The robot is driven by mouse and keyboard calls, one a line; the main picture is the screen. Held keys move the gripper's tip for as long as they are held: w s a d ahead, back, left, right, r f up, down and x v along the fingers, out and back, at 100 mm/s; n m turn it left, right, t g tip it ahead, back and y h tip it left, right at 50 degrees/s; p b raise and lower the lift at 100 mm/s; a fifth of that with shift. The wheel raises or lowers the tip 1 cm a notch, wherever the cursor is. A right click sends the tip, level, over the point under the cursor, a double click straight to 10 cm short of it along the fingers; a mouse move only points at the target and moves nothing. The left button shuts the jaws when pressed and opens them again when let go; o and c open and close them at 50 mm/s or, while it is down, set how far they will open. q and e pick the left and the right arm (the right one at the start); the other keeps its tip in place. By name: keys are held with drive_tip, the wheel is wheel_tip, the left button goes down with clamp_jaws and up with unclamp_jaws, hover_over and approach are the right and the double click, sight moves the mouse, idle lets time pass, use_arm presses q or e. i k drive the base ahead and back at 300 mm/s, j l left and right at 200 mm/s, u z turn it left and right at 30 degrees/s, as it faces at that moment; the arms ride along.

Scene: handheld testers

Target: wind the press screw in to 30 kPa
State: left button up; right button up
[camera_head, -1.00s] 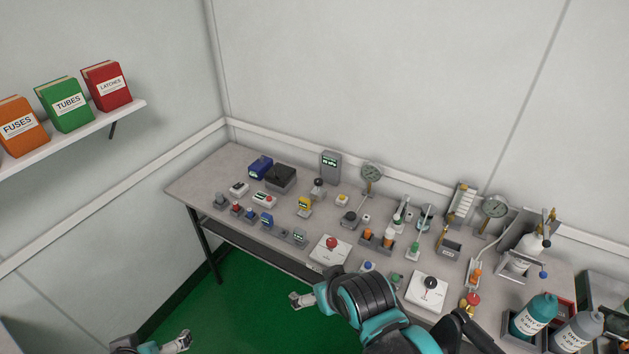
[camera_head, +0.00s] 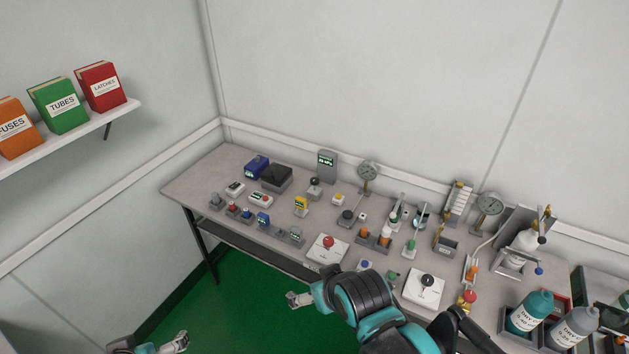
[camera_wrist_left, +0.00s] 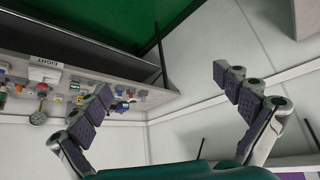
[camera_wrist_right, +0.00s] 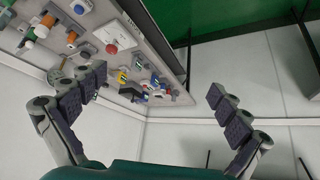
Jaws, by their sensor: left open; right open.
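A grey box with a lit green display (camera_head: 327,164) stands at the back of the bench; its digits are too small to read. A black-topped knob on a small base (camera_head: 315,187) stands just in front of it; I cannot tell for sure whether this is the press screw. Two round dial gauges (camera_head: 368,173) stand along the back, the other one further right (camera_head: 489,206). My right gripper (camera_head: 293,300) is open and empty, off the bench's front edge over the green floor. My left gripper (camera_head: 181,342) is open and empty, low at the bottom left.
The bench (camera_head: 188,184) is crowded with small testers, knobs and switches. A white plate with a red button (camera_head: 327,248) sits near the front edge. Bottles (camera_head: 531,312) stand at the right end. A wall shelf with books (camera_head: 60,106) is at the left. The floor before the bench is free.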

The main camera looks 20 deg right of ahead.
sight(313, 181)
drive_tip(key=i+l+z, duration=0.15)
drive_tip(key=z, duration=1.35)
drive_tip(key=i+j, duration=0.15)
drive_tip(key=i, duration=0.25)
drive_tip(key=i+j, duration=0.1)
drive_tip(key=i, duration=0.3)
drive_tip(key=i+j+z, duration=0.1)
drive_tip(key=i, duration=0.3)
